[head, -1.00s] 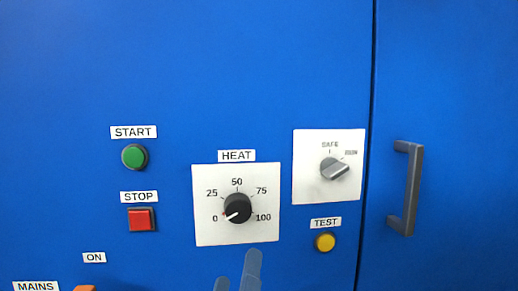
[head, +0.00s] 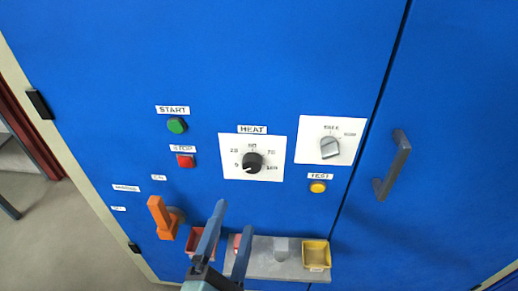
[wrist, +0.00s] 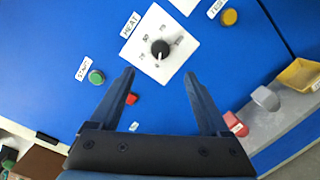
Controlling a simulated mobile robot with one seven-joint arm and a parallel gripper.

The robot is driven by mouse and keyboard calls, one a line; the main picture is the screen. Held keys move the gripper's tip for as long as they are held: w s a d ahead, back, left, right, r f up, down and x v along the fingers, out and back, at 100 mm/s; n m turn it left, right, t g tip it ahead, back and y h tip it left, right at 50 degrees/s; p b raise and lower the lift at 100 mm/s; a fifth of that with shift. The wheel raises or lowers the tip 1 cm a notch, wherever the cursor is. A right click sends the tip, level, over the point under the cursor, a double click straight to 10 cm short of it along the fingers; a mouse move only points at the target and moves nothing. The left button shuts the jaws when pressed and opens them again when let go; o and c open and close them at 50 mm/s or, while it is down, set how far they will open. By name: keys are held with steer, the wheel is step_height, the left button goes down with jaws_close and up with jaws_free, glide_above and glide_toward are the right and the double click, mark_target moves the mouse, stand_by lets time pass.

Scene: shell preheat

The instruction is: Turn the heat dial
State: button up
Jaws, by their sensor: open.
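The heat dial (head: 252,162) is a round black knob with a light pointer on a white plate (head: 273,144) marked from 0 to 100, on the blue cabinet front. In the head view its pointer aims to the lower left, near the 0 mark. In the wrist view the heat dial (wrist: 160,49) stands ahead of and between the fingertips, apart from them. My gripper (head: 232,220) is open and empty, below the dial in the head view. Its two fingers also show in the wrist view (wrist: 158,77).
A green start button (head: 177,125) and red stop button (head: 185,161) are left of the dial. A safe/run switch (head: 330,148) and yellow test button (head: 318,187) are right. An orange mains handle (head: 163,217) sticks out lower left. A grey shelf (head: 262,268) with bins lies below.

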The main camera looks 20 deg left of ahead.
mark_target(251, 168)
steer(key=w, duration=0.4)
steer(key=w+a+p, duration=0.1)
steer(key=w, duration=0.3)
steer(key=w+a, duration=0.1)
steer(key=w, duration=0.3)
steer(key=shift+w, duration=0.4)
steer(key=shift+c, duration=0.2)
jaws_close()
